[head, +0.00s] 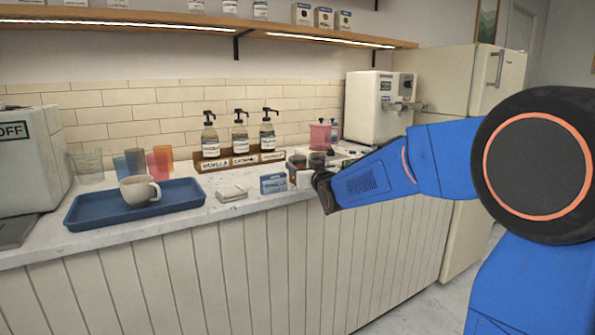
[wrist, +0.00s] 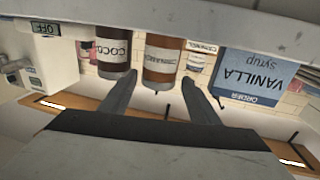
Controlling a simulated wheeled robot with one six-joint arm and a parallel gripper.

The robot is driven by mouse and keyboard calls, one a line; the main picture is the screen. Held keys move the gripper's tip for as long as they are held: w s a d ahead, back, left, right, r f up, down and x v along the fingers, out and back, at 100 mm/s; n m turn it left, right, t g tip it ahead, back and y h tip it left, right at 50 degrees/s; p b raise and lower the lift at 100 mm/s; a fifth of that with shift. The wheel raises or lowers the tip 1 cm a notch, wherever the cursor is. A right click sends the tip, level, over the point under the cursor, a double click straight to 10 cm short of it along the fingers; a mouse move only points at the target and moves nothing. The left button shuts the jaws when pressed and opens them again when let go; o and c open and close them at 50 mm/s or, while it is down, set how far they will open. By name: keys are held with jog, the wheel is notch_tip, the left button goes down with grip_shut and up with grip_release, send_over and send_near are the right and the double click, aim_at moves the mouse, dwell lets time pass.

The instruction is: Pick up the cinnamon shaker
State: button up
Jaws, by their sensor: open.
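The wrist view is upside down. The cinnamon shaker (wrist: 164,57), a brown jar with a pale label, hangs from the top of that picture, between my gripper's (wrist: 160,77) two open fingers. I cannot tell whether the fingertips reach around it. A similar cocoa shaker (wrist: 114,54) stands beside it, close to the left finger. In the head view my gripper (head: 304,179) is low at the counter's front edge, just in front of dark jars (head: 317,159). My arm and gripper partly hide that area, and the jar labels cannot be read there.
A blue vanilla syrup order card (head: 273,183) stands left of my gripper, with a pale stack (head: 232,193) further left. Pump bottles (head: 240,138) stand in a wooden rack behind. A blue tray (head: 84,212) holds a cup (head: 139,190). A pink container (head: 319,136) stands behind the jars.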

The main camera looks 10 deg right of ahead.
jog(key=w, duration=0.5)
jog(key=shift+a+r, duration=0.1)
jog(key=shift+a, duration=0.15)
jog(key=c, duration=0.9)
